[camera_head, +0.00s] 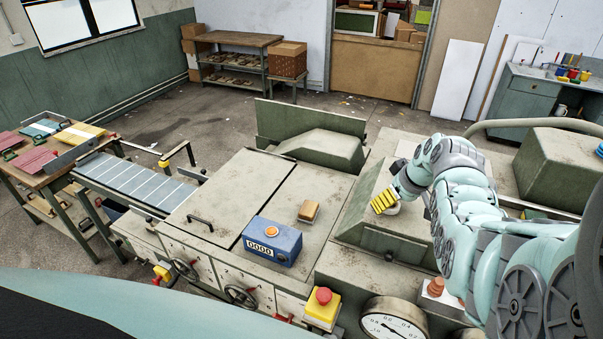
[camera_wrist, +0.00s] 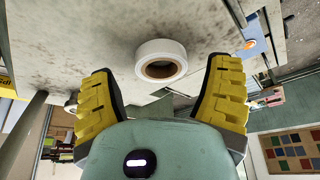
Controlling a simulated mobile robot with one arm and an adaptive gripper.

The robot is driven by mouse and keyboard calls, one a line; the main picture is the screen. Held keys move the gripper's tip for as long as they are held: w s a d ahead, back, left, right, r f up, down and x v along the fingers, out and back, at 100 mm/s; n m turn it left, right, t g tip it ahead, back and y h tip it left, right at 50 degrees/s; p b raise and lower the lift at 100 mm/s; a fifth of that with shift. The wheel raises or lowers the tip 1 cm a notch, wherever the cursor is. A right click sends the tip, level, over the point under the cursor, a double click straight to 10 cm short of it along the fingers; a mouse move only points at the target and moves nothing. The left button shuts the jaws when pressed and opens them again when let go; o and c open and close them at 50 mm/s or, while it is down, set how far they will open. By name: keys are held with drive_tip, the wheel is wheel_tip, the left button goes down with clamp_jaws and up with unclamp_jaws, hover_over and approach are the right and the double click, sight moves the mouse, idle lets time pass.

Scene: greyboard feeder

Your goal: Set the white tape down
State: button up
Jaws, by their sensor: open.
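The white tape (camera_wrist: 150,74) is a roll with a brown core, on the worn grey machine top (camera_wrist: 95,30) in the wrist view. My gripper (camera_wrist: 163,82) is open, with one yellow-padded finger on each side of the roll and a clear gap to both. In the head view my gripper (camera_head: 384,201) is low over the sloped grey machine housing right of centre. A small white edge under its fingers there seems to be the tape, mostly hidden.
A blue counter box (camera_head: 272,243) and a wooden block (camera_head: 309,210) stand on the machine top to the left. A red stop button (camera_head: 323,296) and a round gauge (camera_head: 393,322) are at the front. A small orange-brown object (camera_head: 435,287) stands below my arm.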

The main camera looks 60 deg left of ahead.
drive_tip(key=shift+b+v, duration=1)
drive_tip(key=shift+v, duration=0.45)
drive_tip(key=p+v, duration=0.1)
drive_tip(key=v, duration=0.7)
drive_tip(key=shift+s+r, duration=0.15)
drive_tip(key=shift+r, duration=0.1)
